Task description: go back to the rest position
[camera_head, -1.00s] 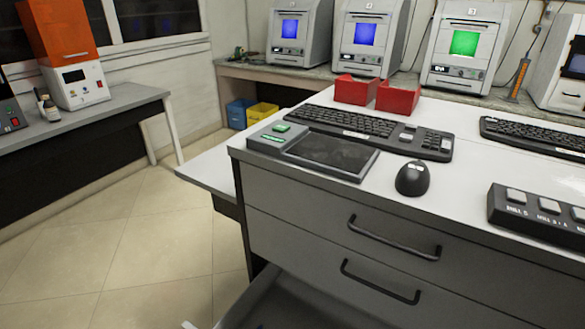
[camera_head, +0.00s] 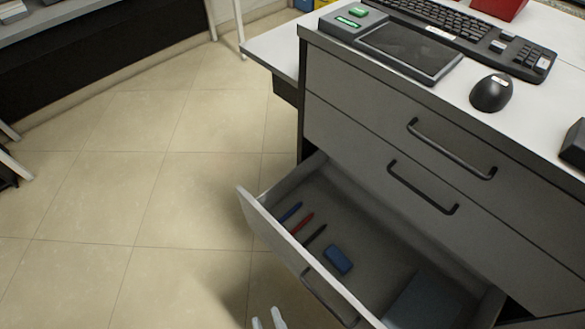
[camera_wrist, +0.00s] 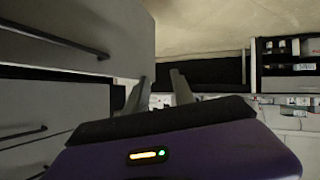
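My gripper (camera_head: 268,318) shows at the bottom edge of the head view, just in front of an open lower drawer (camera_head: 282,243). Only its two pale fingertips are in that view. In the wrist view, the two fingers of my gripper (camera_wrist: 158,88) stand apart with nothing between them. The gripper is open and empty, and it appears clear of the drawer handle (camera_head: 330,296). The rest of my arm is out of the head view.
The drawer holds several pens, including a red pen (camera_head: 302,223), plus a blue block (camera_head: 338,260) and a flat blue-grey item (camera_head: 425,300). A mouse (camera_head: 491,92) and keyboard lie on the cabinet top. The tiled floor (camera_head: 110,200) at left is clear.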

